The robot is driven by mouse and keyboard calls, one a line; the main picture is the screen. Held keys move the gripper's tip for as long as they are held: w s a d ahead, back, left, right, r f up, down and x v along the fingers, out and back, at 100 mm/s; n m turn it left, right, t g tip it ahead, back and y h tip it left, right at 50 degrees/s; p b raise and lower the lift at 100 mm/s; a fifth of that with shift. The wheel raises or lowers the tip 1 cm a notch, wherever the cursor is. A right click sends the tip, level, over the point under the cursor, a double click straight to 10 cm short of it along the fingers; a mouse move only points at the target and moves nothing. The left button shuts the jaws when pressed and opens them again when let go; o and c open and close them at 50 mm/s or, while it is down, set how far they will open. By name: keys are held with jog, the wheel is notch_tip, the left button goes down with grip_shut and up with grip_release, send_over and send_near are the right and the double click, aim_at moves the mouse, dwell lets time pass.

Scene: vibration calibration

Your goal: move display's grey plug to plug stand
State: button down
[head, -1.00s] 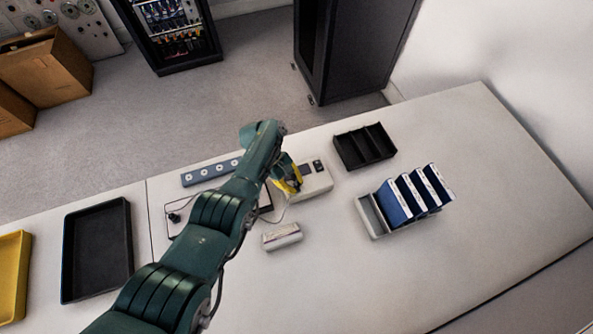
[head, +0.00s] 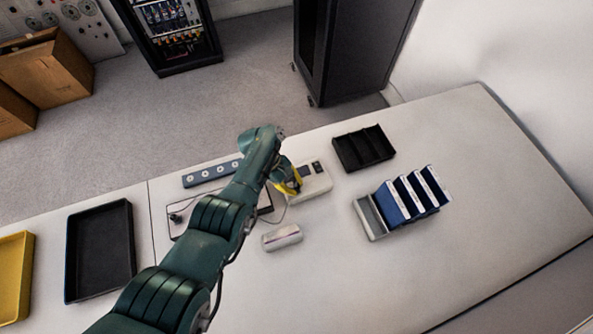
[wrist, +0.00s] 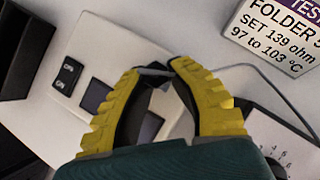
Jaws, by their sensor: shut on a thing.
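The display is a pale box with a dark screen and a black switch (head: 322,183); in the wrist view its top (wrist: 105,45) lies beneath my fingers. My gripper (head: 291,186) is over the display's left part in the head view. In the wrist view its yellow fingertips (wrist: 155,72) are closed on a small grey plug (wrist: 152,71), mostly hidden between them. A thin grey cable runs right from it. Whether the plug touches the display is unclear. A blue-grey strip with several round white spots (head: 205,175), which looks like the plug stand, lies behind my arm.
A flat panel (head: 180,220) is partly hidden by my arm. A white labelled block (head: 282,237) lies in front of the display. A black divided tray (head: 364,148) and a rack of blue folders (head: 371,218) stand to the right. The table's right side is clear.

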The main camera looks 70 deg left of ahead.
jog(key=shift+n+t+y+p, duration=0.3)
jog(key=shift+n+p, duration=0.4)
jog(key=shift+p, duration=0.15)
jog(key=shift+r+p, duration=0.45)
jog(key=shift+r, duration=0.2)
dwell(0.8)
jog(key=shift+r+p, duration=1.6)
jog(key=shift+r, duration=0.1)
jog(key=shift+s+f, duration=0.1)
jog(key=shift+s, duration=0.05)
